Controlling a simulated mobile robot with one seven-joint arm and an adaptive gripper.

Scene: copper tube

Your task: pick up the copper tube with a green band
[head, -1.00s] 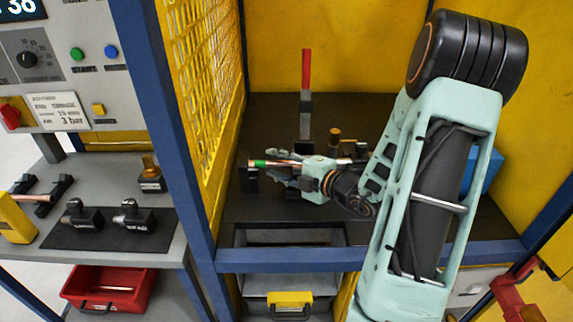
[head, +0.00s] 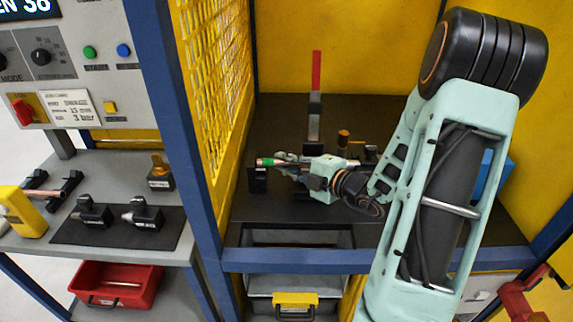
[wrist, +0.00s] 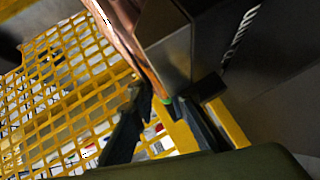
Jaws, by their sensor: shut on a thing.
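The copper tube (head: 284,162) with a green band near its left end lies level, low over the dark bench top inside the yellow cell. My gripper (head: 285,169) reaches in from the right and is shut on this tube close to the green band. Part of the tube is hidden behind my gripper. In the wrist view the tube (wrist: 118,32) runs down from the top, with a bit of green by the fingertips. A black support block (head: 257,180) stands at the tube's left end; I cannot tell whether they touch.
An upright lever with a red handle (head: 316,72) stands behind the tube. Yellow mesh (head: 225,80) closes the left side, and a blue frame bar (head: 300,260) crosses the front. A brass-topped part (head: 343,137) stands behind my gripper. A blue box is at right.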

